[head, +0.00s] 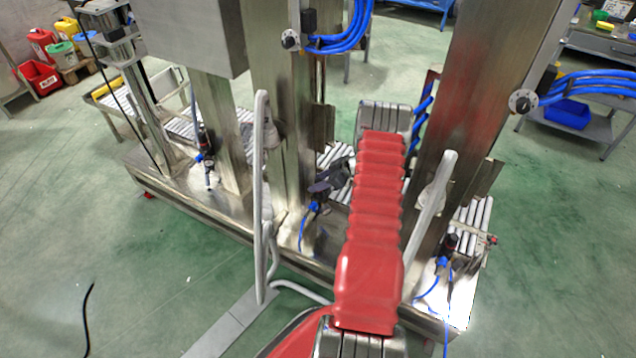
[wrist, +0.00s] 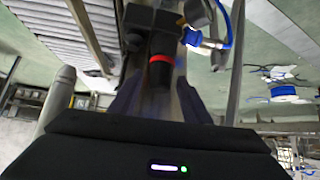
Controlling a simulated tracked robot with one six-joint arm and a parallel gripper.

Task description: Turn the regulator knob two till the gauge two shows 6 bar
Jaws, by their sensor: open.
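In the wrist view a black regulator knob (wrist: 157,76) with a red ring points toward my camera. The dark fingers of my gripper (wrist: 160,103) are open, one on each side of the knob; I cannot tell whether they touch it. A round dark part (wrist: 196,12) beside the regulator may be its gauge; no reading is visible. In the head view my gripper (head: 328,183) is at the middle post, just above the middle regulator with its blue hose (head: 303,232). That regulator is mostly hidden by the gripper, and no gauge reading is legible.
Other regulators stand at the left post (head: 206,142) and right post (head: 449,244). Steel posts (head: 285,130) rise close to my arm. A roller conveyor (head: 475,218) runs behind them. A blue hose fitting (wrist: 206,42) sits right of the knob. Green floor is free in front.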

